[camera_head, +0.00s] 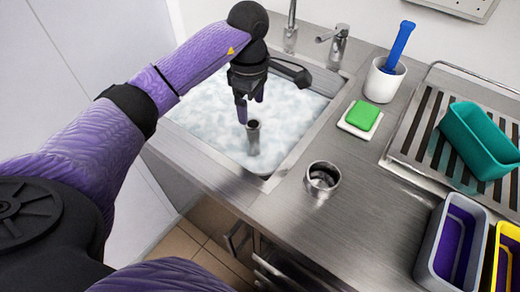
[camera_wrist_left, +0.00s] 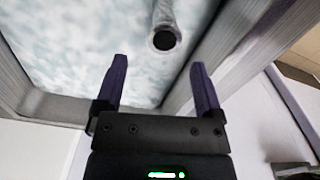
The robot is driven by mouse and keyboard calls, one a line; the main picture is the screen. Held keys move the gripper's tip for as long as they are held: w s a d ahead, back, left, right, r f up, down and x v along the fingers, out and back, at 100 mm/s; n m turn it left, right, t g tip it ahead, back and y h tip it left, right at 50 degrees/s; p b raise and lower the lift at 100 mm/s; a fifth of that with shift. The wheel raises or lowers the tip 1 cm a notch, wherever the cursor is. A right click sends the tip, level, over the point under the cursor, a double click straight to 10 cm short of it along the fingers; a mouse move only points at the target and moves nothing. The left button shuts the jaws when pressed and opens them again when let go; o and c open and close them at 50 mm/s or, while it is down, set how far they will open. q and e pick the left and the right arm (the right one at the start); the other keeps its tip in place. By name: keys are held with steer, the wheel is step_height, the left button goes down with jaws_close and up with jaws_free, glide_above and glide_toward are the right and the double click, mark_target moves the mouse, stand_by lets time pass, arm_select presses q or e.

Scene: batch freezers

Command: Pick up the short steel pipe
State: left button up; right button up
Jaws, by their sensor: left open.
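A steel pipe (camera_head: 253,138) stands upright in the foamy water of the sink, its dark open end up. In the left wrist view the pipe (camera_wrist_left: 165,18) shows beyond the fingertips, slightly right of the middle, with its open end towards me. My left gripper (camera_head: 250,106) points down over the sink, by the pipe's top. In the left wrist view the gripper (camera_wrist_left: 159,66) has its two purple fingers apart with nothing between them. The pipe's lower part is hidden by foam. My right gripper is out of view.
A steel ring-like cup (camera_head: 322,178) stands on the counter right of the sink (camera_head: 300,150). A green sponge (camera_head: 362,115), a white holder (camera_head: 383,82) with a blue-handled tool, a teal bin (camera_head: 478,140) on a rack and a grey bin (camera_head: 450,245) stand farther right. Taps rise behind the sink.

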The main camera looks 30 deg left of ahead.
mark_target(253, 126)
arm_select(q)
steer(key=f, duration=0.3)
steer(key=f+b, duration=0.1)
steer(key=f, duration=0.2)
steer(key=f+b, duration=0.1)
steer(key=f, duration=0.2)
steer(key=shift+s+d, duration=0.2)
steer(key=shift+d, duration=0.05)
steer(key=shift+r, duration=0.15)
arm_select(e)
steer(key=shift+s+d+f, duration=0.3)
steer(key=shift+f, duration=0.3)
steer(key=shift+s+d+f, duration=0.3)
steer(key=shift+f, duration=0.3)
